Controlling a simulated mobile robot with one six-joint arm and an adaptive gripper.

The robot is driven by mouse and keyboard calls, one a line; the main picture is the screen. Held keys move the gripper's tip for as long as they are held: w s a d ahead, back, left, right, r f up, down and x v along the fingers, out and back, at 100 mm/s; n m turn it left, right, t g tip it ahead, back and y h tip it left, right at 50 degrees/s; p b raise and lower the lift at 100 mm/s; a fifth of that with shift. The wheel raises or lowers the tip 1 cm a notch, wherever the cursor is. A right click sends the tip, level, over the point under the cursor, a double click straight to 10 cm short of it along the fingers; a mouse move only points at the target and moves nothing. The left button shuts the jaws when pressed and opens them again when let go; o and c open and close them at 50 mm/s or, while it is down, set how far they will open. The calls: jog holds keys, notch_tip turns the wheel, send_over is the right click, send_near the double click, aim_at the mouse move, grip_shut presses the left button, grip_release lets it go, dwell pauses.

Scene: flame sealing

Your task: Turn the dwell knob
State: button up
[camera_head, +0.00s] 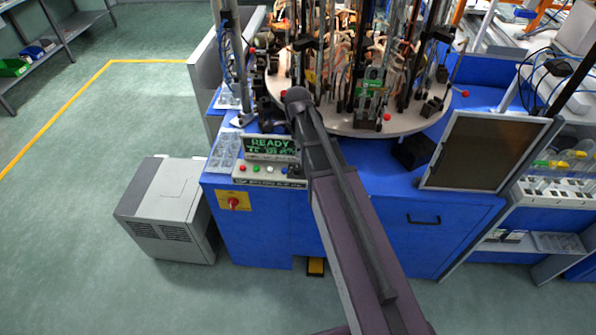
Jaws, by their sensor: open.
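My arm reaches up from the bottom across the machine's front, passing just right of the panel. I cannot make out my gripper's fingers; the arm or machine parts hide them.
A round table (430,118) crowded with fixtures and glassware stands above the panel. A red switch on a yellow plate (234,201) is below it. A dark monitor (482,152) stands at right, a grey cabinet (168,208) at left. The floor further left is clear.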

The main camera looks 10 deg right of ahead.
aim_at(298, 168)
jog(key=shift+w+f+b, duration=0.15)
jog(key=shift+f+b, duration=4.75)
jog(key=shift+f, duration=0.3)
grip_shut()
